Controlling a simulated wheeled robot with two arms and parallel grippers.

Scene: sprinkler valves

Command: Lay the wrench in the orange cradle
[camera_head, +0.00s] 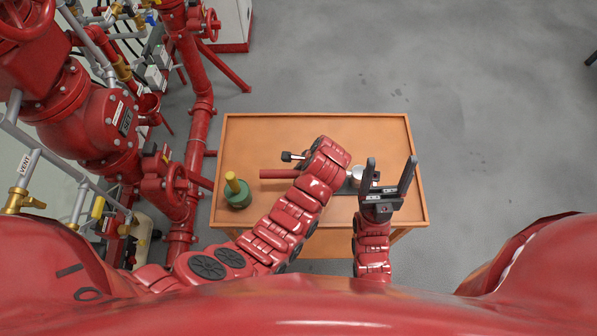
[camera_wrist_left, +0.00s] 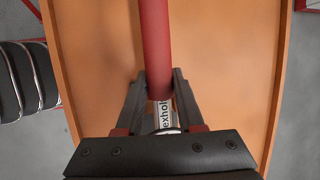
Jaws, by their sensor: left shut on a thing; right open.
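The wrench has a long red handle (camera_wrist_left: 154,45) and a silver shank with dark lettering, partly cut off. My left gripper (camera_wrist_left: 159,80) is shut on it near where the red meets the silver. In the head view the red handle (camera_head: 278,173) sticks out to the left from under my left wrist, over the table. That wrist hides the left fingers there. A silver rounded part (camera_head: 367,175) shows right of the wrist; whether it belongs to the wrench I cannot tell. My right gripper (camera_head: 391,162) is open, fingers pointing away from me. I cannot make out an orange cradle.
The orange-brown table (camera_head: 240,135) has a raised rim, and its far strip is clear. A green round piece with a yellow post (camera_head: 237,190) stands at the left. A black knob (camera_head: 287,156) shows beside my left wrist. Red pipes and valves (camera_head: 200,120) crowd the left side.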

